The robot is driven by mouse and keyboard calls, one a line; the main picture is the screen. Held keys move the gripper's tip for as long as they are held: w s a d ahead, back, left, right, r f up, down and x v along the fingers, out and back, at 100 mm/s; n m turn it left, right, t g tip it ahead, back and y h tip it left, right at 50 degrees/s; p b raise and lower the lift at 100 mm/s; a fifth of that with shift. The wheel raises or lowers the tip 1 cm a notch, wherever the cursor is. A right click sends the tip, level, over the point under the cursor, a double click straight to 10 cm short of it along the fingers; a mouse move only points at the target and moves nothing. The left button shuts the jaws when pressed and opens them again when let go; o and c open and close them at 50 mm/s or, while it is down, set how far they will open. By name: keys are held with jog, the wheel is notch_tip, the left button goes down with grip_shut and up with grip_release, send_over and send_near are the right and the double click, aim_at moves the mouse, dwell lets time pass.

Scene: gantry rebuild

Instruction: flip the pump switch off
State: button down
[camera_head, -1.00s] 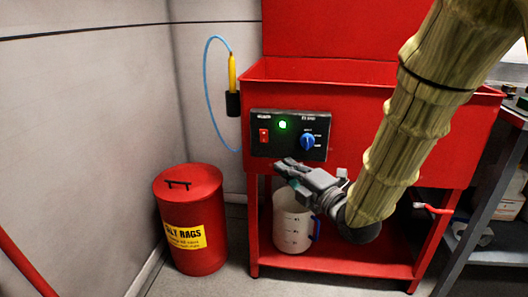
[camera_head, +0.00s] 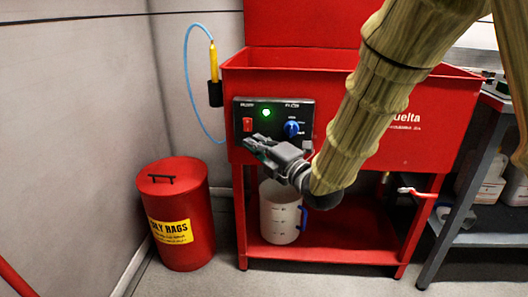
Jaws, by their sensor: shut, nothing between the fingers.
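The pump switch (camera_head: 247,124) is a small red rocker at the left of a black control panel (camera_head: 281,105) on the front of the red parts washer (camera_head: 350,115). A green light (camera_head: 266,113) glows right of the switch, and a blue knob (camera_head: 291,129) sits further right. My gripper (camera_head: 252,143) is shut and empty. In the picture its fingertips lie just below the switch, at the panel's lower edge. I cannot tell whether they touch the panel. The switch itself is not covered. Its rocker position is too small to read.
A white jug (camera_head: 277,220) with a blue handle stands on the washer's lower shelf (camera_head: 320,250). A red oily-rags bin (camera_head: 175,205) stands at left. A yellow-handled brush (camera_head: 213,60) with a blue hose hangs left of the washer. A grey shelf unit (camera_head: 462,190) stands at right.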

aim_at(248, 129)
jog(key=w+a, duration=0.1)
jog(key=w, duration=0.1)
jog(key=w+a+b, duration=0.1)
jog(key=w, duration=0.1)
jog(key=w+a+b, duration=0.1)
jog(key=w, duration=0.1)
jog(key=shift+w+a+r, duration=0.1)
jog(key=shift+a+r, duration=0.05)
jog(key=shift+r, duration=0.15)
jog(key=shift+w+r+b, duration=0.1)
jog(key=shift+w+b, duration=0.2)
jog(key=shift+w, duration=0.25)
